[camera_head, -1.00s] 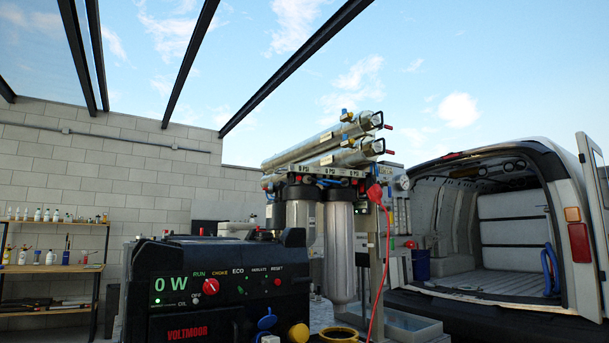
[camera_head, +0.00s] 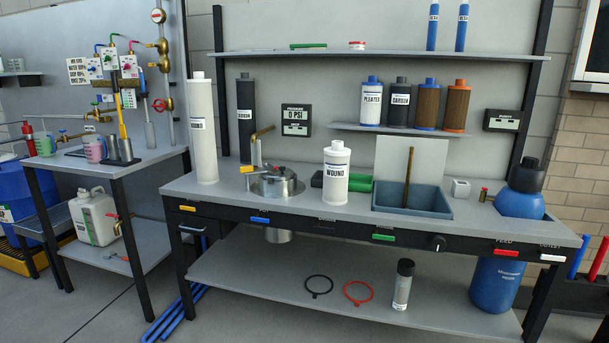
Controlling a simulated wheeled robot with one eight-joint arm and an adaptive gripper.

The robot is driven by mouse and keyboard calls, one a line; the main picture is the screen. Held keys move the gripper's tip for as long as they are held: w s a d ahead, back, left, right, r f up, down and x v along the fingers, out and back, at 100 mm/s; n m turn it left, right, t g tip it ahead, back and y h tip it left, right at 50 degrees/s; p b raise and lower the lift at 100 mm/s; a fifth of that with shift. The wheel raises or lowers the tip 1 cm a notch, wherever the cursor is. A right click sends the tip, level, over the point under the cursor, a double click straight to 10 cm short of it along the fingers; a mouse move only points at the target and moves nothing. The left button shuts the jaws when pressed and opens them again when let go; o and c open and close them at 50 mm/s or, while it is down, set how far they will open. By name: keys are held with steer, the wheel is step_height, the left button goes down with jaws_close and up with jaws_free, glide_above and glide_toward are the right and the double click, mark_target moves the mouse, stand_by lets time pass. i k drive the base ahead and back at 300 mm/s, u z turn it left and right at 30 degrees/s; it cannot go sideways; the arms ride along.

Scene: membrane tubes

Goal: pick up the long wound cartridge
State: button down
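A long white cartridge (camera_head: 201,128) stands upright at the left end of the workbench. Its label, partly readable, appears to end in "OUND". A shorter white cartridge labelled WOUND (camera_head: 336,172) stands upright near the middle of the bench. A tall dark cartridge (camera_head: 246,118) labelled CARBON stands just behind and right of the long white one. My gripper is not in view, and nothing touches the long white cartridge except the bench top (camera_head: 228,197) under it.
A metal pot (camera_head: 277,186) with a brass spout is right of the long cartridge. A grey-blue tray (camera_head: 411,200) and a blue vessel (camera_head: 520,200) stand further right. A side table (camera_head: 130,160) with cups is at left. Shelves (camera_head: 400,129) hold more cartridges above the bench.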

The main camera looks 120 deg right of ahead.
mark_target(200, 89)
steer(key=z, duration=4.9)
